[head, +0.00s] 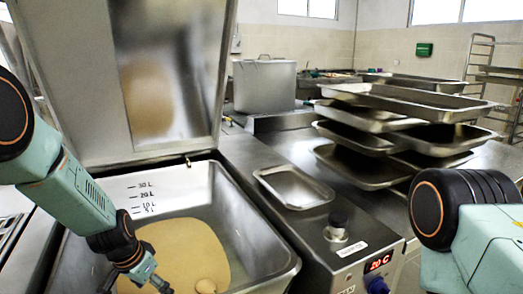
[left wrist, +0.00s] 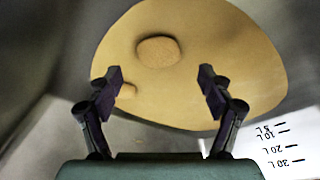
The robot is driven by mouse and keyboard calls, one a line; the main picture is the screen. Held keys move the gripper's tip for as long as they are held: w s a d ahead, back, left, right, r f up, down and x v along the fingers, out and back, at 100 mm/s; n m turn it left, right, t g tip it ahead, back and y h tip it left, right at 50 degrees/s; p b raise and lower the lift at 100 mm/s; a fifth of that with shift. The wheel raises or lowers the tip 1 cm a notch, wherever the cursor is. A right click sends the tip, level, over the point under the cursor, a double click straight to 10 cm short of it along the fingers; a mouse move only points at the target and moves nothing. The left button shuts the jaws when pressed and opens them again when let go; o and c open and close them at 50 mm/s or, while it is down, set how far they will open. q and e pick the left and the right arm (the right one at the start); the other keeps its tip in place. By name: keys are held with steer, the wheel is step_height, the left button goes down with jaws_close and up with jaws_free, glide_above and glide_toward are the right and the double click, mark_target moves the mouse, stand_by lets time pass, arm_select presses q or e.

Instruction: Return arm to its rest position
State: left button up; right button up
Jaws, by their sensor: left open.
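My left arm comes in from the left in the head view and reaches down into the open cooking pan (head: 268,262). My left gripper (head: 155,283) is low inside the pan, over the tan contents (head: 190,245). In the left wrist view the gripper (left wrist: 160,78) is open, with its two fingers apart and nothing between them. The tan contents (left wrist: 240,60) lie beyond the fingertips, with a round lump (left wrist: 158,51) and a smaller one near the left finger.
The pan's raised lid (head: 75,75) stands behind my left arm. A control panel with a red display (head: 378,262) and a small empty tray (head: 293,187) are right of the pan. Stacked metal trays (head: 400,105) and a large stockpot (head: 264,85) stand behind.

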arm_select(q)
steer(key=shift+p+v, duration=0.65)
steer(key=shift+v, duration=0.5)
steer(key=shift+w+d+r+p, duration=0.1)
steer(key=shift+w+r+p, duration=0.05)
steer(key=shift+r+p, duration=0.35)
steer(key=shift+w+d+r+p, duration=0.1)
steer(key=shift+w+r+p, duration=0.1)
steer(key=shift+r+p, duration=0.35)
step_height(320, 180, up, 17)
steer(key=p, duration=1.4)
steer(key=shift+s+d, duration=0.1)
